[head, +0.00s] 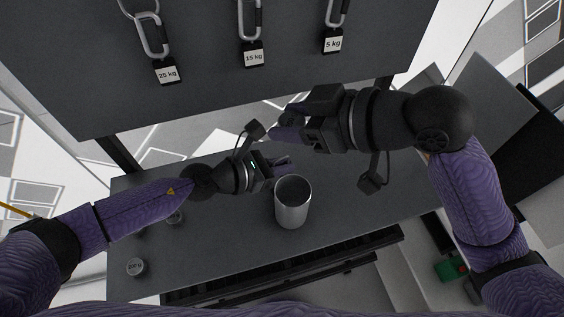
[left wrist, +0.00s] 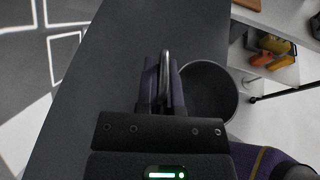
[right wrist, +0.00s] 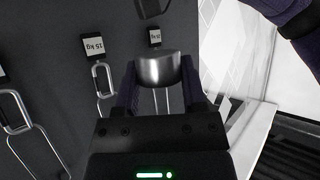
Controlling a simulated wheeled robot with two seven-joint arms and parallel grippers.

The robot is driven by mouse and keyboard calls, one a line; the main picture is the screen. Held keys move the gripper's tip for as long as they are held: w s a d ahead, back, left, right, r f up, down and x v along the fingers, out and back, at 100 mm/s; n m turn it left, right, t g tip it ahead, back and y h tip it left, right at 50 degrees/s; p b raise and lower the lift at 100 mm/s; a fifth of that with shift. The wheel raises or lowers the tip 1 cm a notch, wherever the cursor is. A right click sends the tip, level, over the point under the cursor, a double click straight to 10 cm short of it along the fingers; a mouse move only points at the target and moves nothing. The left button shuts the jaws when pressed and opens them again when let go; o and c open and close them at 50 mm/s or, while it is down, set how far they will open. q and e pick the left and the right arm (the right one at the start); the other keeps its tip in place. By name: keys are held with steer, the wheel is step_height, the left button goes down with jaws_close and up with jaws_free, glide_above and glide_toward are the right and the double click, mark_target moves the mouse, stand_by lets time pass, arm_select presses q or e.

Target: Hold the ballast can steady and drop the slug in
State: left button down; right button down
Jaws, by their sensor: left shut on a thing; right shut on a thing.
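The ballast can (head: 291,213) is a grey metal cup standing upright on the dark table, its mouth open and its inside dark. My left gripper (head: 284,166) is at its far left side. In the left wrist view the gripper (left wrist: 164,75) is shut on a thin metal part at the can's side, wall or handle I cannot tell; the can's dark mouth (left wrist: 207,92) is beside it. My right gripper (head: 284,120) is above and beyond the can. In the right wrist view it is shut on the slug (right wrist: 161,70), a shiny metal cylinder. The slug is hidden in the head view.
The dark table (head: 240,255) has a small metal disc (head: 135,267) at front left and another (head: 175,217) near my left forearm. A dark panel (head: 200,95) at the back carries carabiners with 25 kg, 15 kg and 5 kg tags. The table right of the can is clear.

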step_height(320, 180, down, 10)
steer(key=shift+f, duration=0.2)
stand_by(1.0)
steer(key=shift+c, duration=0.4)
jaws_free()
steer(key=v, duration=1.2)
